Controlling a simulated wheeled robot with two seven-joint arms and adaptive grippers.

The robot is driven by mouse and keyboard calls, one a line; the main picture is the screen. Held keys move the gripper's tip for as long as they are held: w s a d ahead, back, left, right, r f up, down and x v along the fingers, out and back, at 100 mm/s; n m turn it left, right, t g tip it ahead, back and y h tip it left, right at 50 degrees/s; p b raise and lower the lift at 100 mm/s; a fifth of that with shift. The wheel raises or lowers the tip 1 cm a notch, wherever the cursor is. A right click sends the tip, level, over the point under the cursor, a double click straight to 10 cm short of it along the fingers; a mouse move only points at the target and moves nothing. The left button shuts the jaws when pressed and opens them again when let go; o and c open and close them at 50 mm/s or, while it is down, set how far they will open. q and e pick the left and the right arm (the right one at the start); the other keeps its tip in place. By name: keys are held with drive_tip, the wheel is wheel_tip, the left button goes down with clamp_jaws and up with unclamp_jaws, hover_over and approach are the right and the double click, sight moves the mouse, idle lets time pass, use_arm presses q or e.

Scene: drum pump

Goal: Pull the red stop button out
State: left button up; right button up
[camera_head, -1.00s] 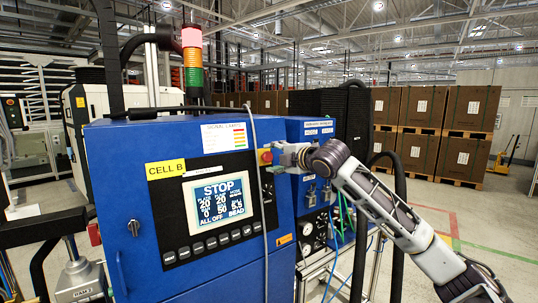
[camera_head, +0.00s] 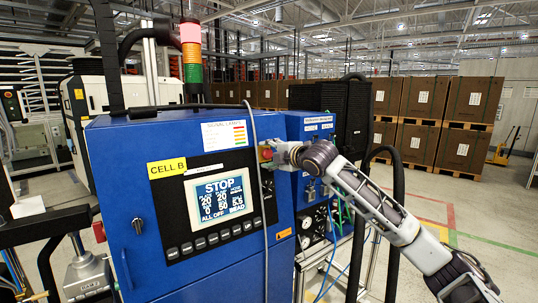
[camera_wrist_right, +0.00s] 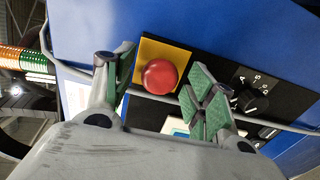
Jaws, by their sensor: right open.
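The red stop button (camera_wrist_right: 160,77) is a round red mushroom head on a yellow plate (camera_wrist_right: 177,56) on the blue cabinet's front. In the head view the button (camera_head: 265,153) is small, at the right edge of the black panel, beside my right gripper (camera_head: 279,153). In the right wrist view my right gripper is open, one finger at the button's left and the other at its right. Gaps show between the button and both fingers, so it is not gripped. My left gripper is not in view.
A grey cable (camera_head: 262,200) hangs down the cabinet front close to the button. A black rotary knob (camera_wrist_right: 257,106) sits right of the button in the wrist view. The screen (camera_head: 220,197) reads STOP. A blue box with gauges (camera_head: 307,224) stands right of the cabinet.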

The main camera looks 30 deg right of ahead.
drive_tip(key=c, duration=0.9)
drive_tip(key=shift+s, duration=0.45)
drive_tip(key=shift+f, duration=0.1)
idle(0.5)
drive_tip(key=o, duration=1)
drive_tip(key=shift+s+d+r, duration=0.1)
drive_tip(key=shift+s+r, duration=0.1)
drive_tip(key=shift+s, duration=0.1)
drive_tip(key=shift+w, duration=0.2)
